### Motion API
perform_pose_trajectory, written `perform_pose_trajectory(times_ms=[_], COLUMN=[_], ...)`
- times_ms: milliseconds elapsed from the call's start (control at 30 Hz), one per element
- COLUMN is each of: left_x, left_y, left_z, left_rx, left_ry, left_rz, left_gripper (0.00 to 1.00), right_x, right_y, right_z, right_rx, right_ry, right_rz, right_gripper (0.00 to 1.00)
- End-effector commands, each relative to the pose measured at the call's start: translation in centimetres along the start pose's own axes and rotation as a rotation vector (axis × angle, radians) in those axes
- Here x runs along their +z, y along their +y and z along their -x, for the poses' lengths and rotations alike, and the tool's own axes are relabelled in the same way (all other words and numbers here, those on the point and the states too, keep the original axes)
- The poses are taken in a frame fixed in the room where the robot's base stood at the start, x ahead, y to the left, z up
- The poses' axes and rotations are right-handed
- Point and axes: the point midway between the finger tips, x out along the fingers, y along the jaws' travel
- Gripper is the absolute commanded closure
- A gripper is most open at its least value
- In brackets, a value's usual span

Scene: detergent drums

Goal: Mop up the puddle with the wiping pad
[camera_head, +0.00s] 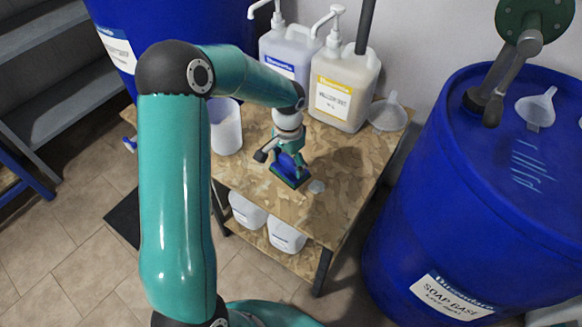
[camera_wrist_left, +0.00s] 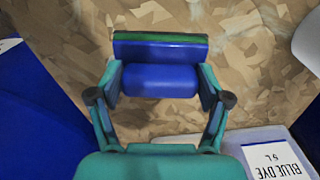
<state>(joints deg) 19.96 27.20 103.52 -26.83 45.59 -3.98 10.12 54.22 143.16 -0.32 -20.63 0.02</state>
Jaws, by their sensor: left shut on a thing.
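My left gripper (camera_head: 289,160) is shut on the wiping pad (camera_head: 290,182), a blue block with a green layer along its bottom. In the left wrist view the pad (camera_wrist_left: 160,48) sits between the two fingers of the gripper (camera_wrist_left: 160,85). The pad is low over the wooden bench top; I cannot tell whether it touches the wood. A small pale, glossy patch that looks like the puddle (camera_head: 316,187) lies just right of the pad. In the left wrist view faint whitish patches (camera_wrist_left: 238,24) show beyond the pad. My right gripper is not in view.
On the bench (camera_head: 345,205) stand a white beaker (camera_head: 225,130), a blue-labelled jug (camera_head: 285,55), a yellow-labelled jug (camera_head: 342,88) and a funnel (camera_head: 387,113). A large blue drum (camera_head: 480,200) stands close on the right. The bench's right front is clear.

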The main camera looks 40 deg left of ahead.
Motion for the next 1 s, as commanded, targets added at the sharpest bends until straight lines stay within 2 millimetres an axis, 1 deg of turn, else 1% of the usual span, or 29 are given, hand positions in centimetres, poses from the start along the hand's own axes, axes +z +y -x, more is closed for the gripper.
perform_pose_trajectory(times_ms=[33, 100, 267, 867, 967, 1000], left_x=[-0.1, -0.2, -0.2, -0.3, -0.6, -0.9], left_y=[0.0, 0.1, 0.2, 0.3, 0.9, 1.5], left_z=[1.3, 2.2, 3.4, 3.5, 3.4, 3.3], left_rx=[-0.001, -0.001, 0.0, 0.0, 0.001, 0.002], left_ry=[0.002, 0.003, 0.003, 0.002, 0.002, 0.002], left_rz=[-0.001, -0.002, -0.003, -0.005, -0.006, -0.006], left_gripper=[0.63, 0.63, 0.63, 0.63, 0.63, 0.63], right_x=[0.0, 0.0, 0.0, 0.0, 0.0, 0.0], right_y=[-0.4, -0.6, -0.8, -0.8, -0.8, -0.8], right_z=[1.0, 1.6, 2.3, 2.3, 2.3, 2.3], right_rx=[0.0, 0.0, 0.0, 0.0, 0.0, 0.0], right_ry=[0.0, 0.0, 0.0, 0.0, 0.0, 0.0], right_rz=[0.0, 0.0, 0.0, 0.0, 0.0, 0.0], right_gripper=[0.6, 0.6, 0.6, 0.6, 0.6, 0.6])
